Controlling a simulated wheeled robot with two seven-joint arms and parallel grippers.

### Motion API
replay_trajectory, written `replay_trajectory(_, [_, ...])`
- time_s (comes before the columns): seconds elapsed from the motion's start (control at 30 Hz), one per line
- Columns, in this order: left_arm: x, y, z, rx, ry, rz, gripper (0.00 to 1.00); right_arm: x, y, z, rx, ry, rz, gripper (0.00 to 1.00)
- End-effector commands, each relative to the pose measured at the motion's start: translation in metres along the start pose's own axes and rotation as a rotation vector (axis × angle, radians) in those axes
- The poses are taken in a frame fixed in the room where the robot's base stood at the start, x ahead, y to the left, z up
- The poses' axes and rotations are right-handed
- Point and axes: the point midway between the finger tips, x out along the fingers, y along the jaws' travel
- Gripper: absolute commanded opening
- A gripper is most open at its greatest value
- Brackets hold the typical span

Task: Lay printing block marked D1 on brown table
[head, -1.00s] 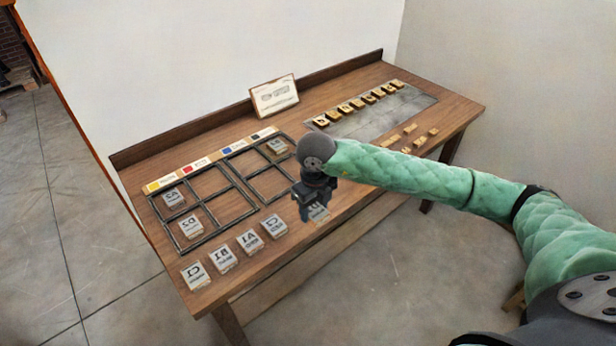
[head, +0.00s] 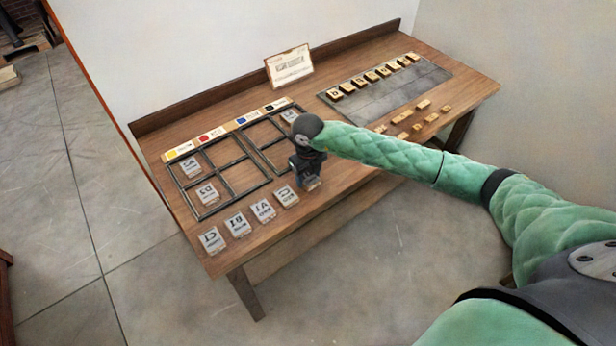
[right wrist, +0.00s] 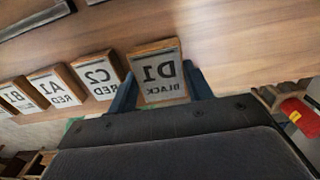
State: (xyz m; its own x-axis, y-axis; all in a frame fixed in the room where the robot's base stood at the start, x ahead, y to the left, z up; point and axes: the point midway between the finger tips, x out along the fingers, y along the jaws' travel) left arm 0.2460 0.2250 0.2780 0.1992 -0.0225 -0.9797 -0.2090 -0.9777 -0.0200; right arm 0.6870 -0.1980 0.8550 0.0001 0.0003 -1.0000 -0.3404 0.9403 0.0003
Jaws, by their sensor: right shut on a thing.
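The printing block marked D1 (right wrist: 158,75), with "BLACK" under the mark, sits between the fingers of my right gripper (right wrist: 163,88) in the right wrist view. The gripper is shut on it. In the head view my right gripper (head: 308,175) is at the front edge of the brown table (head: 345,172), to the right of the row of blocks, and the block shows partly below it. Whether the block touches the tabletop I cannot tell. My left gripper is not in view.
Block C2 (right wrist: 98,75) stands close to the left of D1, then A1 (right wrist: 55,88) and B1 (right wrist: 18,97). Black frames (head: 222,165) hold a few blocks behind. Small wooden pieces (head: 402,117) and a grey plate (head: 400,88) lie at the right.

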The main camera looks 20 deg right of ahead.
Motion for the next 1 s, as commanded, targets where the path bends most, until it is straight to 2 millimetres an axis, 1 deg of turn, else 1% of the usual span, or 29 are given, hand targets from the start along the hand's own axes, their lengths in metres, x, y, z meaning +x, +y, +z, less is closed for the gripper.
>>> replay_trajectory(0.03, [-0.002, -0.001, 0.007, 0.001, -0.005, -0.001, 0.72, 0.002, 0.001, -0.001, 0.001, 0.003, 0.001, 0.26])
replay_trajectory(0.1, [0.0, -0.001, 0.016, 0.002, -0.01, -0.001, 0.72, 0.009, 0.0, 0.0, 0.0, 0.002, 0.001, 0.26])
replay_trajectory(0.27, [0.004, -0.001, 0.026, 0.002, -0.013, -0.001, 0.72, 0.019, 0.0, 0.0, -0.001, 0.0, 0.0, 0.26])
replay_trajectory(0.57, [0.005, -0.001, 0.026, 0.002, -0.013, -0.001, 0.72, 0.021, 0.0, 0.0, -0.001, 0.0, 0.0, 0.26])
replay_trajectory(0.77, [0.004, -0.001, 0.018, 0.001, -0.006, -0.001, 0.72, 0.023, 0.0, 0.0, -0.001, 0.0, 0.0, 0.26])
replay_trajectory(0.8, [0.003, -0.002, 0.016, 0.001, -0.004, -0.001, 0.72, 0.022, 0.0, 0.0, -0.001, 0.0, 0.0, 0.58])
replay_trajectory(0.87, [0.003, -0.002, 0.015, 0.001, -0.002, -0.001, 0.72, 0.022, 0.0, 0.0, -0.001, 0.0, 0.0, 0.7])
replay_trajectory(0.9, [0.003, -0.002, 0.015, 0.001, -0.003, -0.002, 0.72, 0.022, 0.0, 0.0, -0.001, 0.0, 0.0, 0.72])
replay_trajectory(1.0, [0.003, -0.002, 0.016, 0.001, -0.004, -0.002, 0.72, 0.022, 0.0, 0.0, -0.001, 0.0, 0.0, 0.72])
